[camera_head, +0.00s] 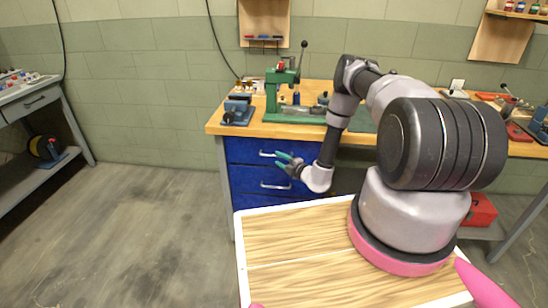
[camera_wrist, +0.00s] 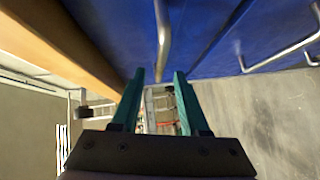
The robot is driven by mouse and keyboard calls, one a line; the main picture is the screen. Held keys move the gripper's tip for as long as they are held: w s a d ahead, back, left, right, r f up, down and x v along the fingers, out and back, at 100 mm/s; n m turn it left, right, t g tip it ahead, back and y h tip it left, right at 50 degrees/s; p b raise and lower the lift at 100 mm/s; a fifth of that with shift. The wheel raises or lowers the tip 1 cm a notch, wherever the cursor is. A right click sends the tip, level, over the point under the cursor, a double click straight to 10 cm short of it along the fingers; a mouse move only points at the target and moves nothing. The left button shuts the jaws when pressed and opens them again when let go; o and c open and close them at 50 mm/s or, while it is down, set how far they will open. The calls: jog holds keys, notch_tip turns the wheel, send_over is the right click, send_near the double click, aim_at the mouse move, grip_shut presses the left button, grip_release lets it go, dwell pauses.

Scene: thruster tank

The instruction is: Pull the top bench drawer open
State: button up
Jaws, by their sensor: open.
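The blue top bench drawer (camera_head: 248,150) is under the wooden bench top and looks shut. Its light bar handle (camera_head: 268,154) shows in the head view, and also in the wrist view (camera_wrist: 162,35). My gripper (camera_head: 281,160) is at the right end of this handle, in front of the drawer face. In the wrist view my gripper (camera_wrist: 159,74) is open, with two green fingers apart. The handle's near end appears in line with the gap between the fingertips. I cannot tell whether either finger touches it.
A lower drawer handle (camera_head: 275,185) sits below, also seen in the wrist view (camera_wrist: 283,52). The bench top edge (camera_wrist: 65,45) runs close beside my gripper. A green press (camera_head: 282,88) and blue vise (camera_head: 238,108) stand on the bench. Floor left of the bench is clear.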

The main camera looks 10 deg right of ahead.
aim_at(274, 156)
jog(key=shift+x, duration=2.2)
grip_shut()
